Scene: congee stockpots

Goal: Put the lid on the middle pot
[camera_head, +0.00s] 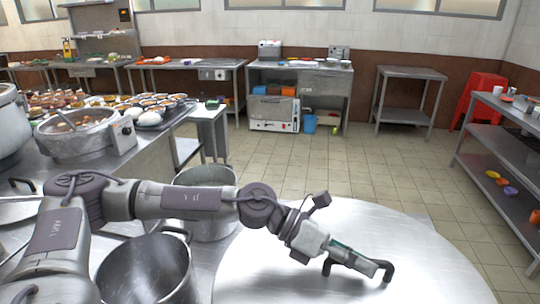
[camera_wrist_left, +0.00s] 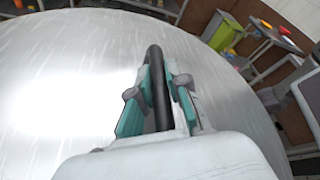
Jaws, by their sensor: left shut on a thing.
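A large round metal lid (camera_head: 420,255) fills the lower right of the head view. It also fills much of the left wrist view (camera_wrist_left: 60,80). My left gripper (camera_head: 358,260) reaches across from the left and is shut on the lid's black handle (camera_head: 388,270). In the left wrist view the handle (camera_wrist_left: 157,85) runs between the teal fingers. An open, empty-looking metal pot (camera_head: 150,272) stands at the lower centre. Another pot (camera_head: 212,226) stands behind my arm, partly hidden by it. What lies under the lid is hidden. My right gripper is not in view.
A lid-like metal disc (camera_head: 18,209) with a dark handle lies at the left. A pot with a ladle (camera_head: 78,142) and several food bowls stand on the left counter. Tiled floor (camera_head: 350,165) is open behind; a steel shelf (camera_head: 500,150) stands at the right.

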